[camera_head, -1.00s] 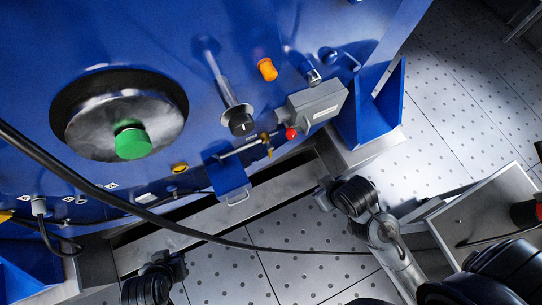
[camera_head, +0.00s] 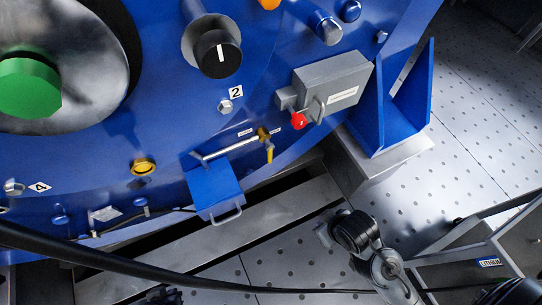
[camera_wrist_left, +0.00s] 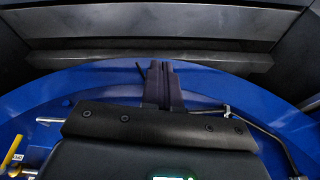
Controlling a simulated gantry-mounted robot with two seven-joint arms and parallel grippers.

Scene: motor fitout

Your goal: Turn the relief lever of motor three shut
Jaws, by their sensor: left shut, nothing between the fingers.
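In the head view a small brass valve with a yellow lever (camera_head: 269,152) sits at the right end of a thin silver pipe (camera_head: 230,148) on the blue motor housing (camera_head: 170,110). The lever points down, roughly crosswise to the pipe. No number three is readable; plates 2 and 4 show. My left gripper (camera_wrist_left: 163,85) is shut and empty in the left wrist view, over the blue curved housing. A yellow handle (camera_wrist_left: 13,151) shows at that view's left edge, apart from the fingers.
A grey box (camera_head: 332,84) with a red-knobbed lever (camera_head: 298,121) is right of the valve. A blue box (camera_head: 214,188) with a wire handle is below the pipe. A black cable (camera_head: 130,265) crosses low in front. Perforated floor (camera_head: 475,130) is open at right.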

